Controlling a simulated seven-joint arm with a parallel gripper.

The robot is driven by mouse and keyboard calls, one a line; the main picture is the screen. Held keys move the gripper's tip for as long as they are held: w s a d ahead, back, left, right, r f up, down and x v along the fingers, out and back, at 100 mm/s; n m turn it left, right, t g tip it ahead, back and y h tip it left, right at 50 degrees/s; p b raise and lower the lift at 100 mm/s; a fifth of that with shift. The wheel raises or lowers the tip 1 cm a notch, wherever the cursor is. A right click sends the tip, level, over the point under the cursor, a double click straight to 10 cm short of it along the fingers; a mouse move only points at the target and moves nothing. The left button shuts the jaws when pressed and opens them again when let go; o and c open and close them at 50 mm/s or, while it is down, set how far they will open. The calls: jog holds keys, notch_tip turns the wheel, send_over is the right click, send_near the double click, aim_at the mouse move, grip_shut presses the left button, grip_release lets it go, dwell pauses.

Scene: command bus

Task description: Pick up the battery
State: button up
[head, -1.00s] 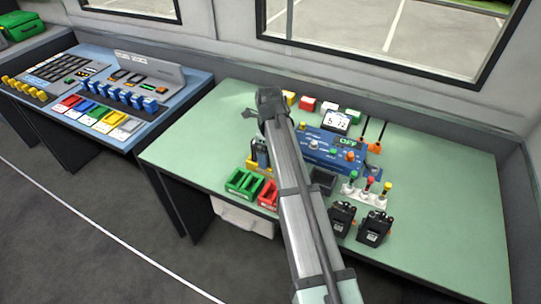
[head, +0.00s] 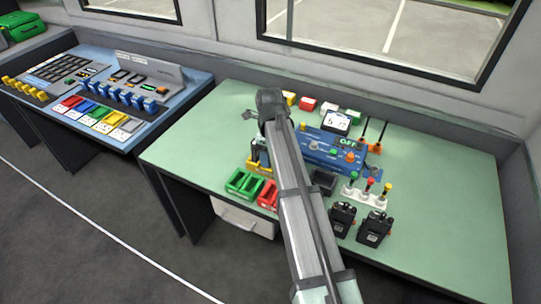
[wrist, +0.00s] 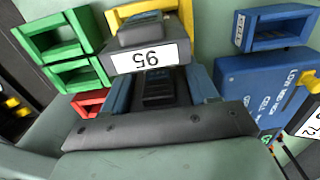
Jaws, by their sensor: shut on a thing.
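The battery (wrist: 145,57) is a dark grey block with a white number label, upside down in the wrist view. My gripper (wrist: 160,88) is shut on it, with a blue finger on each side. The battery is at a yellow holder (wrist: 186,16); I cannot tell whether it is still seated or slightly raised. In the head view my arm hides most of the gripper and battery, and part of the yellow holder (head: 254,166) shows left of the arm.
Green holders (head: 243,183) and a red holder (head: 267,196) stand close by. A blue tester box (head: 322,150) with knobs and a display is right of the arm. Two black radios (head: 374,228) stand at the front. The table's left part (head: 195,150) is clear.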

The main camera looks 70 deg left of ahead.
notch_tip(320, 180, up, 9)
jog(key=shift+w+r, duration=0.2)
jog(key=shift+r, duration=0.15)
jog(key=w+d+r+n, duration=0.1)
jog(key=w+d+n, duration=0.3)
jog(key=w+d, duration=0.7)
jog(key=w+d+n, duration=0.4)
jog(key=w+d, duration=0.5)
jog(key=w, duration=0.5)
jog(key=w+d+n, duration=0.5)
jog(key=w+d, duration=0.1)
jog(key=d, duration=0.6)
jog(key=w+d+n, duration=0.4)
jog(key=w+d, duration=0.2)
jog(key=d, duration=0.6)
jog(key=s+a, duration=0.4)
jog(key=a, duration=0.1)
jog(key=shift+s+a+f, duration=0.15)
jog(key=shift+s+f, duration=0.2)
jog(key=shift+f, duration=0.05)
